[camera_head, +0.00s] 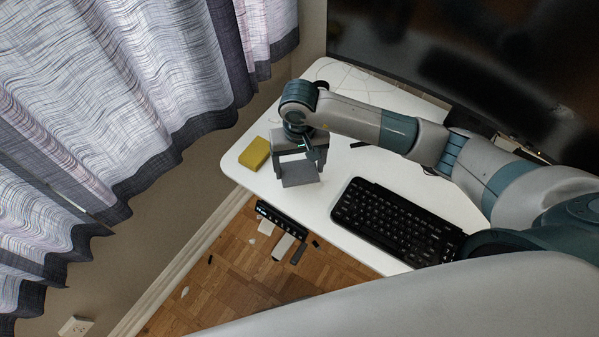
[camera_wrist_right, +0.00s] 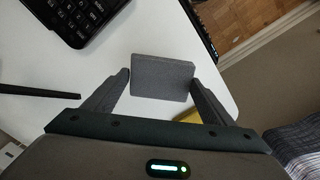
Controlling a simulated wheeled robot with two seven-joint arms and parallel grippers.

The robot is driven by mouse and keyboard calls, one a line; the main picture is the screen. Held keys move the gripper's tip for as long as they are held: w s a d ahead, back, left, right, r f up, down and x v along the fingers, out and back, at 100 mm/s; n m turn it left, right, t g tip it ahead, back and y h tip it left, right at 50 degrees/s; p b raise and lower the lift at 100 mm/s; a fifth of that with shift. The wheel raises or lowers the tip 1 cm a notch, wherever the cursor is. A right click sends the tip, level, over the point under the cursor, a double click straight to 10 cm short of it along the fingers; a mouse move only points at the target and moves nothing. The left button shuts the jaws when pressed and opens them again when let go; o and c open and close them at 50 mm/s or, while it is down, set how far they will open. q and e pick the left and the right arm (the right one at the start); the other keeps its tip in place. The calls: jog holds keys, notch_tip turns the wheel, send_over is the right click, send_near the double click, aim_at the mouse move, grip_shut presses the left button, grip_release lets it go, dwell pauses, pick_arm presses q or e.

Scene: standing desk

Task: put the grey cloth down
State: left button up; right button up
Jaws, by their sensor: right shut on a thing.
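The grey cloth (camera_head: 300,174) shows as a small flat grey rectangle near the left end of the white desk (camera_head: 330,215). My right gripper (camera_head: 299,158) points down over it and is shut on it. In the right wrist view the cloth (camera_wrist_right: 162,78) sits between the two fingers of my right gripper (camera_wrist_right: 160,84), with its flat face toward the camera. I cannot tell whether the cloth's lower edge touches the desk. My left gripper is in neither view.
A yellow sponge (camera_head: 254,153) lies left of the cloth, near the desk's left edge. A black keyboard (camera_head: 395,222) lies to the right. A dark monitor (camera_head: 470,50) stands behind. A control panel (camera_head: 282,219) hangs at the front edge. Desk between cloth and keyboard is clear.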

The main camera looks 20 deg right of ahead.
aim_at(299, 170)
jog(key=shift+f, duration=0.35)
jog(key=shift+f+p, duration=0.95)
jog(key=shift+f, duration=0.65)
jog(key=shift+f+b, duration=0.2)
jog(key=shift+b, duration=0.1)
jog(key=o, duration=0.9)
jog(key=shift+o, duration=0.2)
jog(key=shift+r, duration=0.1)
